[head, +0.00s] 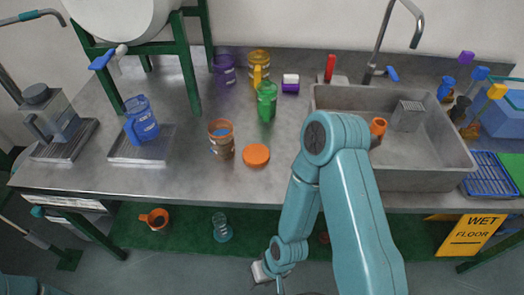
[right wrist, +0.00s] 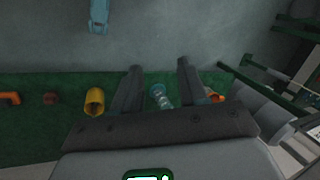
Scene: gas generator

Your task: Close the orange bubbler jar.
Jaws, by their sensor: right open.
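The orange bubbler jar (head: 221,138) stands upright on the grey counter, left of centre in the head view. Its top looks open, and something blue shows inside. A round orange lid (head: 256,155) lies flat on the counter just right of the jar, apart from it. My right gripper (head: 262,272) is low in front of the counter, well below the jar and lid. In the right wrist view my right gripper (right wrist: 157,72) is open, its two dark fingers apart, with nothing held between them. My left gripper is not in view.
Green (head: 267,101), yellow (head: 259,65), purple (head: 225,68) and blue (head: 141,120) jars stand on the counter. A sink (head: 395,175) is at the right. Below, a clear-blue piece (head: 222,228) and an orange cup (head: 155,219) lie on the green lower shelf.

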